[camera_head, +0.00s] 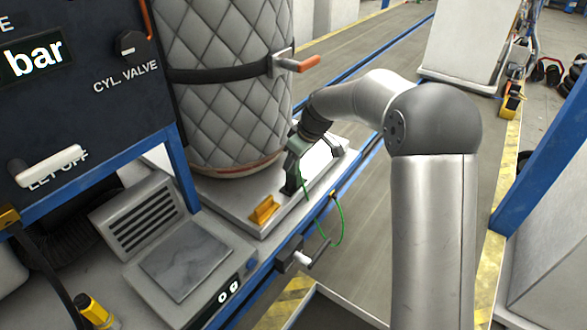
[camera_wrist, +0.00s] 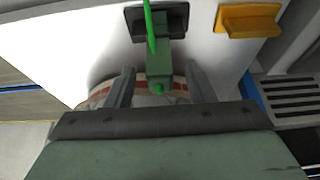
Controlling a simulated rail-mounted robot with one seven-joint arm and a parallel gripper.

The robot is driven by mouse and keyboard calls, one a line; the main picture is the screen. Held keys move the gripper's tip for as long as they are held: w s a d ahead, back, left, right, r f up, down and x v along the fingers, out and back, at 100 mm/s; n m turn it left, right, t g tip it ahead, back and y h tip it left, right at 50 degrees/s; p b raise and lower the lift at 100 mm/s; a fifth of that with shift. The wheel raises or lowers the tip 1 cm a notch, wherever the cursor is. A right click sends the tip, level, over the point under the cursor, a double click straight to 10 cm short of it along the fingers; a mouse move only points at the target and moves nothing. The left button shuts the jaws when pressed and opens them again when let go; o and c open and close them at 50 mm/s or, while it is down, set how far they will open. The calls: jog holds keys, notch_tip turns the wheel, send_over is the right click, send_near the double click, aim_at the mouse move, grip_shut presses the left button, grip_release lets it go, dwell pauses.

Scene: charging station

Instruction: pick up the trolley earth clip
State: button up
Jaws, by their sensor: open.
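The trolley earth clip (camera_wrist: 160,62) is a small green block with a rounded end, seen in the wrist view in front of a black bracket (camera_wrist: 178,20). A green cable (camera_wrist: 149,22) runs up from it. My gripper (camera_wrist: 158,70) is open, with one finger on each side of the clip and visible gaps between. In the head view my gripper (camera_head: 296,156) points down at the edge of the trolley platform (camera_head: 225,200), beside the quilted cylinder. The clip is hard to make out there, but the green cable (camera_head: 341,228) hangs in a loop past the platform edge.
The strapped quilted cylinder (camera_head: 225,120) stands close behind my gripper, with an orange-tipped lever (camera_head: 305,64) jutting out. A yellow block (camera_head: 264,209) sits on the platform. A control panel (camera_head: 85,75) and bench scale (camera_head: 185,262) are left.

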jog(key=shift+x, duration=0.9)
grip_shut()
jog(key=shift+r, duration=0.15)
